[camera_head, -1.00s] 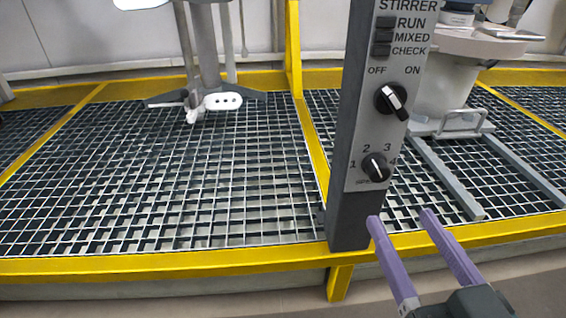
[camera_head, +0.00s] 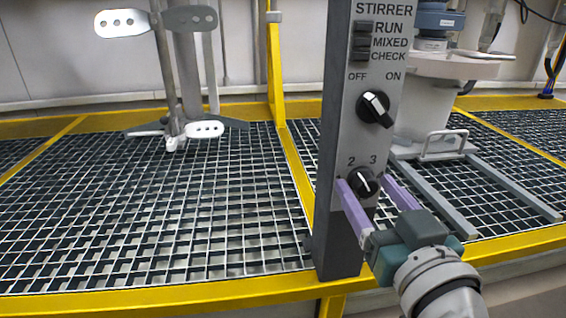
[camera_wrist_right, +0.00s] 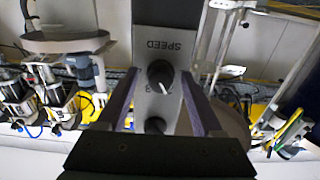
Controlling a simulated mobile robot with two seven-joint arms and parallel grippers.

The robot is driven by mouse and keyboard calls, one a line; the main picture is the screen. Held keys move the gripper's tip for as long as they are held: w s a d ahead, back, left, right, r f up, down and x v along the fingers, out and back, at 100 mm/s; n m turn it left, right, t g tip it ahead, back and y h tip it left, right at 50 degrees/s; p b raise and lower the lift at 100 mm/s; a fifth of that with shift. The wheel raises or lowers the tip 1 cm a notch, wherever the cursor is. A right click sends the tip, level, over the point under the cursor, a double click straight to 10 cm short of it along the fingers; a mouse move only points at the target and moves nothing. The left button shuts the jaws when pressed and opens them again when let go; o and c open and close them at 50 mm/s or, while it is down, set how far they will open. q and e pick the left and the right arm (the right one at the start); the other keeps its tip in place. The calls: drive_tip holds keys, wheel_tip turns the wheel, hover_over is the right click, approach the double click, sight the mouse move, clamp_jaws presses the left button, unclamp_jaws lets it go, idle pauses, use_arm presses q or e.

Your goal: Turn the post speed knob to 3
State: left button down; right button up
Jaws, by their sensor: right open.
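The post speed knob (camera_head: 365,183) is a round black knob with a white pointer mark, low on the grey stirrer post (camera_head: 345,120). The mark points up, toward the side of the 2 and 3. The numbers 2 and 3 show above it; the lower numbers are hidden by my gripper. My right gripper (camera_head: 365,181) is open, with its purple fingers on either side of the knob. In the right wrist view the knob (camera_wrist_right: 160,73) sits between the spread fingers, under an upside-down SPEED label. I cannot tell whether either finger touches it. My left gripper is not in view.
A larger OFF/ON knob (camera_head: 375,108) is above the speed knob, with dark buttons (camera_head: 362,42) higher up. A yellow-framed grating (camera_head: 150,220) lies behind the post. A metal agitator (camera_head: 178,90) stands at the back left, and a pale machine (camera_head: 430,100) at the back right.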

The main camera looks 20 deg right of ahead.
drive_tip(key=shift+a, duration=0.1)
drive_tip(key=c, duration=0.3)
clamp_jaws()
